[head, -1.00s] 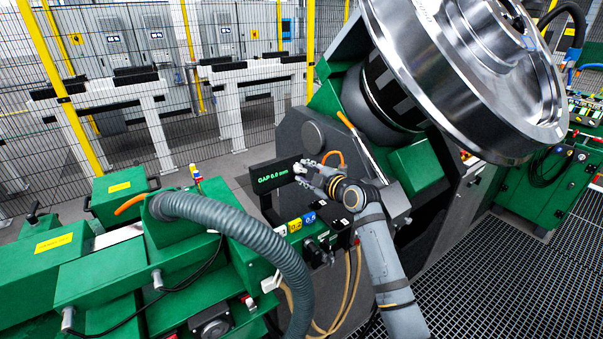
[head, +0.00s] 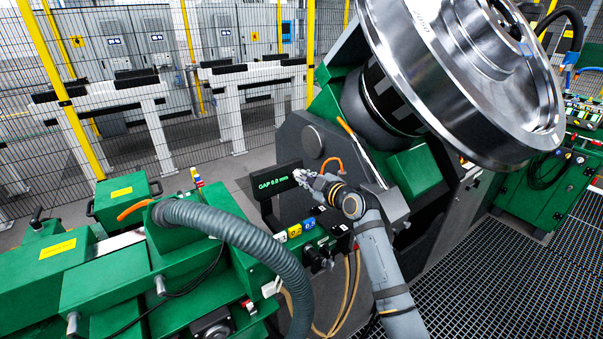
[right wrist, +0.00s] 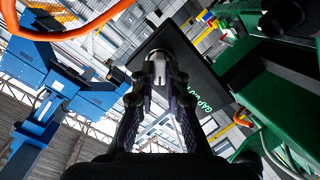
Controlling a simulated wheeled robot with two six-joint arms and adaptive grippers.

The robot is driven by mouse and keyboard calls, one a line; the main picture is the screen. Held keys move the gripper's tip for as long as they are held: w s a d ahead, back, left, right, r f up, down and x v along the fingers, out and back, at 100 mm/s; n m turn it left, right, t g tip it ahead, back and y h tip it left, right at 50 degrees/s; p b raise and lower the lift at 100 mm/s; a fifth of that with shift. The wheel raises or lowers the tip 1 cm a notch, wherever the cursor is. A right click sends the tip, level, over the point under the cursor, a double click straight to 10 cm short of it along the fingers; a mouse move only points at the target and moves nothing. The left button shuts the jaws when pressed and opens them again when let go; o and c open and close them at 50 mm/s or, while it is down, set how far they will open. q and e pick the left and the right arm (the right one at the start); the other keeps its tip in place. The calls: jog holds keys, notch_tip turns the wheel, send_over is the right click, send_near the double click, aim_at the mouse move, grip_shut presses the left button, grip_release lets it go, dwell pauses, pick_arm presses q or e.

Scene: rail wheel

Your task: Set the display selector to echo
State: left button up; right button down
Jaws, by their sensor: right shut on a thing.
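The black display (head: 268,181) reads "GAP 0.0 mm" in green letters. It also shows tilted in the right wrist view (right wrist: 183,72). My right gripper (head: 303,177) is at the right end of the display. In the right wrist view its fingertips (right wrist: 160,76) are closed around a small light-grey knob (right wrist: 160,58) at the display's edge, which looks like the selector. The fingers hide part of the knob, and I see no legible position marks on it. My left gripper is not in view.
A thick grey hose (head: 240,232) arches over the green machine (head: 130,275) at left. The large steel wheel (head: 455,75) overhangs at upper right. An orange cable (right wrist: 75,30) crosses the wrist view.

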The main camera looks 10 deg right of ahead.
jog(key=shift+m+p, duration=0.3)
jog(key=shift+m, duration=0.5)
jog(key=shift+r+m+p, duration=0.1)
jog(key=shift+m+p, duration=1.1)
jog(key=shift+m, duration=0.3)
jog(key=shift+m+p, duration=0.35)
jog(key=shift+m, duration=0.55)
